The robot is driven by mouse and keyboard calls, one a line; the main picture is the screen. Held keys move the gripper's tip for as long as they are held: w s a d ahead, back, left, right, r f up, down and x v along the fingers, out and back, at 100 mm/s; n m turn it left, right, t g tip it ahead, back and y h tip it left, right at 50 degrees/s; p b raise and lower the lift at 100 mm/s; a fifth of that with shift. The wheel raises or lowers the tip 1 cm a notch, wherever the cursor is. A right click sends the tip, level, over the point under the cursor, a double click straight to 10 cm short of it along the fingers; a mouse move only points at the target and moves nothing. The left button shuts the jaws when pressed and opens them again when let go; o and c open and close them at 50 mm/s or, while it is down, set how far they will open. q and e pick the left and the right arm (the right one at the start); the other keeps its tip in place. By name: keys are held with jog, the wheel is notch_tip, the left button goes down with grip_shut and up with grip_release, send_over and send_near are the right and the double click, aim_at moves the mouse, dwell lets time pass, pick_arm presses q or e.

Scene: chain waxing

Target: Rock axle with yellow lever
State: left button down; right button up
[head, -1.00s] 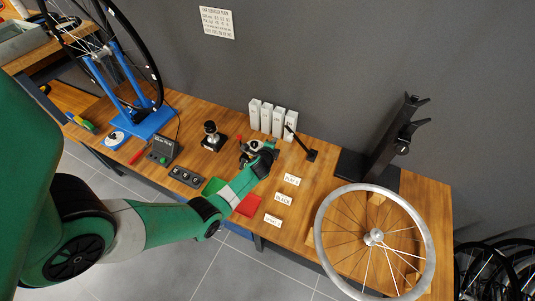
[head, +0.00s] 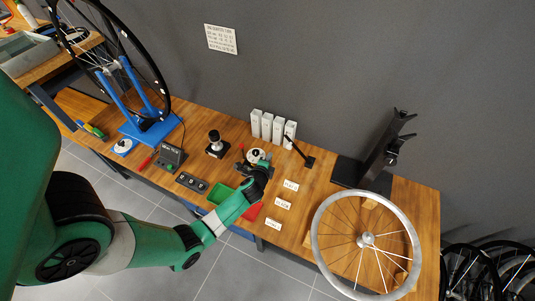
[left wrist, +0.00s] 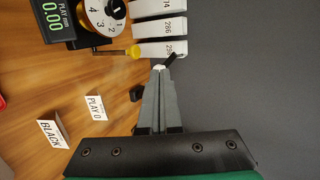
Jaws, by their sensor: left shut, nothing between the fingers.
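The axle fixture (head: 254,156) stands near the middle of the bench, partly behind my left gripper (head: 264,163) in the head view. In the left wrist view it shows a numbered dial (left wrist: 103,12) and a green display (left wrist: 53,15) reading 0.00. The yellow lever (left wrist: 133,51) sticks out from beside the dial toward the white boxes. My left gripper (left wrist: 160,75) is shut and empty, apart from the lever and to its right in the wrist view. The axle itself is not clear to me. My right gripper is not in view.
Several white boxes (head: 267,126) stand behind the fixture. A black angled post (head: 298,149) is to its right. Small cards (head: 290,186) lie in front, with green and red trays nearby. A bare wheel rim (head: 318,247) lies at right; a blue wheel stand (head: 148,126) is at left.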

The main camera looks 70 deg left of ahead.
pick_arm(q)
jog(key=v, duration=0.2)
jog(key=shift+s+d+r+p, duration=0.1)
jog(key=shift+d+r+p, duration=0.15)
jog(key=shift+r+p, duration=0.1)
